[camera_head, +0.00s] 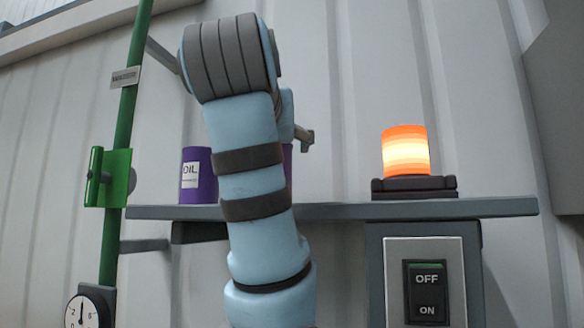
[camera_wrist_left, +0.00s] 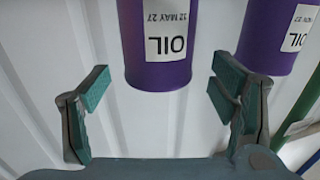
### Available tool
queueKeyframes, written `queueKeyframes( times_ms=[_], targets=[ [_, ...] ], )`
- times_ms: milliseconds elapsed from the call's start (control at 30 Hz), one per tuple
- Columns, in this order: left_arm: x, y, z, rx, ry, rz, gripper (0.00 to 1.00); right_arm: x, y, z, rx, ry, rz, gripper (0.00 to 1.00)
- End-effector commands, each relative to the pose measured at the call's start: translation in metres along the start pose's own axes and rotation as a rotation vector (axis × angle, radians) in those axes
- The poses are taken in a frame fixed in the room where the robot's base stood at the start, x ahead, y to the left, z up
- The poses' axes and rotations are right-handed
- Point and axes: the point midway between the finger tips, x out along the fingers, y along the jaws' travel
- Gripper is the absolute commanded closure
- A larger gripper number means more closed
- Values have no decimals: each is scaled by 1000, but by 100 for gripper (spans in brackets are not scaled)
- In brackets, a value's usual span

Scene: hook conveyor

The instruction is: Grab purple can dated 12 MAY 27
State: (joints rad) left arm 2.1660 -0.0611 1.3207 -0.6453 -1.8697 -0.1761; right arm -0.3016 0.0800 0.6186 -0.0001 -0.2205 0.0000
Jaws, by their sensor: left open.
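The purple can (camera_wrist_left: 158,60) labelled OIL, 12 MAY 27, appears upside down in the left wrist view. My left gripper (camera_wrist_left: 160,82) is open, with one finger on each side of the can's lower picture end. In the head view, this can (camera_head: 198,177) stands on the shelf at left. My arm hides most of the dated can (camera_head: 287,165). My right gripper is not in view.
The grey shelf (camera_head: 350,211) also carries an orange lit beacon (camera_head: 405,152) at right. Below it is an OFF/ON switch (camera_head: 427,290). A green pole (camera_head: 121,150) with a green bracket stands left, above a gauge (camera_head: 85,312). The shelf is clear between arm and beacon.

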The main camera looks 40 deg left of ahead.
Motion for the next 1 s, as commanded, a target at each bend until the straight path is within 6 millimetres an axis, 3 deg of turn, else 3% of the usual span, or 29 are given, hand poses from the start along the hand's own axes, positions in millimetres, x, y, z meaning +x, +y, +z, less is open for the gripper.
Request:
queueKeyframes(
  times_ms=[33,133,367,767,1000],
  targets=[
    [10,1,-7,2,-4,-1,21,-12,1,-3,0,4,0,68],
    [27,1,-6,1,-2,0,21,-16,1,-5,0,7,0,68],
    [32,1,-3,0,0,1,21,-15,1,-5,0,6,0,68],
    [31,2,-3,0,0,2,84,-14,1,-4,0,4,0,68],
    [31,2,-4,0,1,2,87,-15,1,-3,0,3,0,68]
  ],
)
